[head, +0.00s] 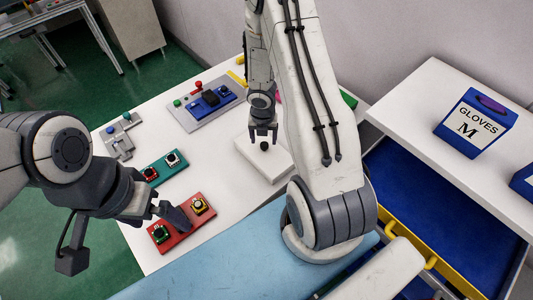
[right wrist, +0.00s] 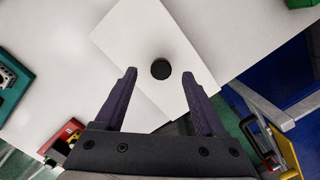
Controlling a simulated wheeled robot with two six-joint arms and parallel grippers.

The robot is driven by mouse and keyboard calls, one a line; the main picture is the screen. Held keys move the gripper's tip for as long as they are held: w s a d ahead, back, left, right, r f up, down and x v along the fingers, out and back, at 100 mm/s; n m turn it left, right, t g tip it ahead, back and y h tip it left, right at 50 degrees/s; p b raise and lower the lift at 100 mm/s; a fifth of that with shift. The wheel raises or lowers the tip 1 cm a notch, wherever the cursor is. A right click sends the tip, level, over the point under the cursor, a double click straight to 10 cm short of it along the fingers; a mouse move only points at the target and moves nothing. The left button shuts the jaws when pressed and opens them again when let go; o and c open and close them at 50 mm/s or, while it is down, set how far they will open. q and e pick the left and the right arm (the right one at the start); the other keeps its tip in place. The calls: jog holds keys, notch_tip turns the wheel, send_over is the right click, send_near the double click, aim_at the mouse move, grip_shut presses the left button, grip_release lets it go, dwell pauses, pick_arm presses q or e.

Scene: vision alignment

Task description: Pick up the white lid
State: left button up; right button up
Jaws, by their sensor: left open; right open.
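The white lid (head: 258,158) is a flat white slab with a small round black knob (head: 264,146) on top, lying on the white table. In the right wrist view the lid (right wrist: 140,40) lies angled below the fingers, with its knob (right wrist: 161,69) between and just beyond the fingertips. My right gripper (head: 264,134) is open and empty above the knob; it also shows in the right wrist view (right wrist: 160,72). My right arm hides part of the lid's right side in the head view. My left gripper (head: 168,212) is open near the red board.
A red board (head: 182,222) and a teal board (head: 164,167) lie at the table's left. A grey board with a blue part (head: 206,100) is at the back. A blue gloves box (head: 476,122) stands on the shelf at right, above a blue drawer (head: 430,225).

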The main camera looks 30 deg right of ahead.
aim_at(264, 151)
notch_tip(264, 151, down, 3)
jog(key=shift+w+d+r+b, duration=0.1)
jog(key=shift+w+d+b, duration=0.05)
jog(key=shift+b, duration=0.55)
grip_shut()
dwell(0.8)
